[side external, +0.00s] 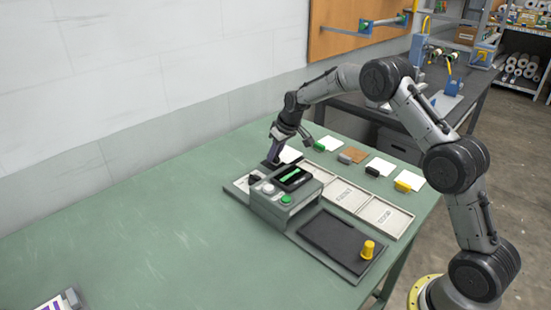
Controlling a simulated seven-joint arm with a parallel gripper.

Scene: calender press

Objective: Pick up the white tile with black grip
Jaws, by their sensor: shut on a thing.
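The white tile with black grip (379,167) lies flat in the row of tiles at the back right of the green table. My gripper (272,161) is low at the far left end of the grey press (285,205), well to the left of that tile and apart from it. It is shut on a small dark thing there. The thing is too small and too covered to identify.
Beside it lie a yellow-grip tile (409,181), a brown tile (358,151), a green-grip tile (329,143) and a white tile (290,154). A yellow knob (367,249) stands on the dark plate. The table's left is mostly clear.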

